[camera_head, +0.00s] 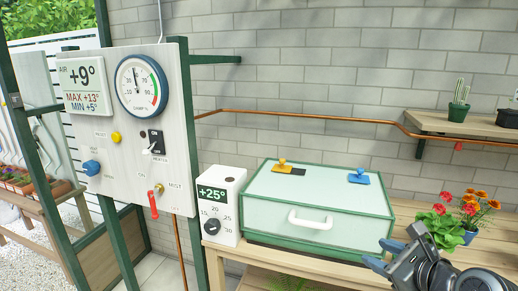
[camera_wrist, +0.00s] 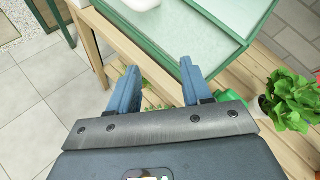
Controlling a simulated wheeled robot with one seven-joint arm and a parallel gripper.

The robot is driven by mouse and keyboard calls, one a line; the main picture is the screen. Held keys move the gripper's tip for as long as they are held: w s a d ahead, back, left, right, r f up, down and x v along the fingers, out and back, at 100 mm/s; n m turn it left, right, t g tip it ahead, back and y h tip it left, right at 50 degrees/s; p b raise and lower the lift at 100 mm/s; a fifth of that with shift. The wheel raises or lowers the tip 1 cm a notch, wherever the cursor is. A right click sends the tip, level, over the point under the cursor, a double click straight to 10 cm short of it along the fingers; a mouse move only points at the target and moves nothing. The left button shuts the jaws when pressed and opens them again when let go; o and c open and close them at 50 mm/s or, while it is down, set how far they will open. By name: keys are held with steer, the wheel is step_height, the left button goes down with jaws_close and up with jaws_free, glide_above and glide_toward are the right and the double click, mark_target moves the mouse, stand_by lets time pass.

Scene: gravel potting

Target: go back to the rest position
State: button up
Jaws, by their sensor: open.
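My gripper (camera_head: 387,255) is at the lower right in the head view, in front of the bench's right part. It is open and empty. In the wrist view its two blue fingers (camera_wrist: 158,88) stand apart, with the bench edge and slats beyond them. The green-framed propagator box (camera_head: 318,201) with a white handle is just left of my gripper, and nothing is between the fingers. The box also shows at the top of the wrist view (camera_wrist: 200,45).
A white thermostat box (camera_head: 223,205) reading +25° stands left of the propagator. A control panel (camera_head: 140,128) with gauge, switch and red lever is at left. Flowers (camera_head: 463,213) stand close behind my gripper. A wall shelf (camera_head: 465,126) holds a cactus.

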steer(key=s+f+n+h, duration=0.2)
steer(key=s+f+n, duration=0.4)
steer(key=s, duration=0.6)
steer(key=s+f+n+h, duration=0.2)
steer(key=s+f+n, duration=0.3)
steer(key=s, duration=0.6)
steer(key=s+a+r+n, duration=0.1)
steer(key=s+r+n, duration=0.2)
steer(key=s+n, duration=0.2)
steer(key=s+a+r+n+t, duration=0.1)
steer(key=s+r+n, duration=0.3)
steer(key=s, duration=0.6)
steer(key=s+a+r+n+t, duration=0.1)
steer(key=s+a+r+n, duration=0.2)
steer(key=s+n, duration=0.4)
steer(key=shift+s+r+n, duration=0.3)
steer(key=shift+s+r, duration=0.25)
steer(key=shift+s, duration=0.25)
